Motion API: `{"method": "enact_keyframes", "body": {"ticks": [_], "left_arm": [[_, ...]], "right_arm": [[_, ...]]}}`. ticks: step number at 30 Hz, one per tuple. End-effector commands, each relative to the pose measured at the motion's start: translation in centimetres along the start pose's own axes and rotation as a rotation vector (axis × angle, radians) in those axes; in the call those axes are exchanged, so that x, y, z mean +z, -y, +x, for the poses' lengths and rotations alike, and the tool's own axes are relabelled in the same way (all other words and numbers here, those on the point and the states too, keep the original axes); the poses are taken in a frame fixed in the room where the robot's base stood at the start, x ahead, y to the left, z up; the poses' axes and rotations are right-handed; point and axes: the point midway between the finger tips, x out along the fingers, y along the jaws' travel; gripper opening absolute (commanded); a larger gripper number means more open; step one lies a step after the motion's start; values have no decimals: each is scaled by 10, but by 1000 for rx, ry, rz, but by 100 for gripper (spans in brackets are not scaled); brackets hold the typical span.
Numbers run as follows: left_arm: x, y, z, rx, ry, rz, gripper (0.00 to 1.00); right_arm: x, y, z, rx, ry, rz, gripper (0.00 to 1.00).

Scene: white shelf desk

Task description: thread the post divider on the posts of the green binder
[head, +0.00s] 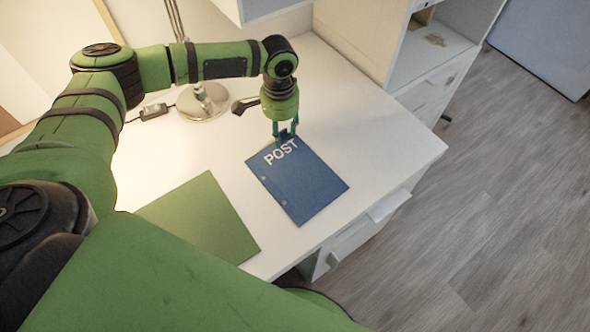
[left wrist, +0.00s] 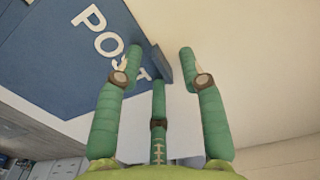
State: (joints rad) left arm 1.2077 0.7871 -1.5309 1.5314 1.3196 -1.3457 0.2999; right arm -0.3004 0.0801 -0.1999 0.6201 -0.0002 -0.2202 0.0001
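The post divider (head: 308,188) is a blue sheet marked POST in white, lying flat on the white desk. Two small light spots like holes show near its left edge. The green binder (head: 212,214) lies flat to its left, partly hidden by my own body; I see no posts on it. My left gripper (head: 285,132) is above the divider's far edge, by the lettering. In the left wrist view the fingers (left wrist: 161,56) are spread, with a small blue tab (left wrist: 161,64) at the divider's edge (left wrist: 45,60) between them. My right gripper is out of view.
A white shelf unit (head: 430,65) stands at the back right. Bare desk (head: 345,115) lies right of the divider, before the desk's edge.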

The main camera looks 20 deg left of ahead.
Motion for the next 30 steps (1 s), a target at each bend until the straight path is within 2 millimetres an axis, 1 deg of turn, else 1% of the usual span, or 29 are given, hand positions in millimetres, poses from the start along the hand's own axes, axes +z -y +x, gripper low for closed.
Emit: {"method": "enact_keyframes", "body": {"ticks": [5, 6, 8, 20, 23, 26, 29, 30], "left_arm": [[0, 0, 0, 0, -1, 1, 40], [0, 0, 0, 0, -1, 1, 24], [0, 0, 0, 0, 0, 1, 0], [0, 0, 0, 0, -1, 0, 0], [0, 0, -3, 0, -1, 0, 0], [-1, 0, -10, 1, -3, 0, 0], [-1, 0, -23, 1, -4, 1, 0], [-1, 0, -31, 1, -4, 1, 0]], "right_arm": [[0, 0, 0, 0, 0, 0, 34], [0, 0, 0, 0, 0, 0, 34], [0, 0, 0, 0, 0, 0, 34], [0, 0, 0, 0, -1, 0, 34], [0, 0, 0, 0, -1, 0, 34], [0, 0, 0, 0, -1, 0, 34], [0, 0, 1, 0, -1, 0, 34], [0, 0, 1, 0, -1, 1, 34]]}}
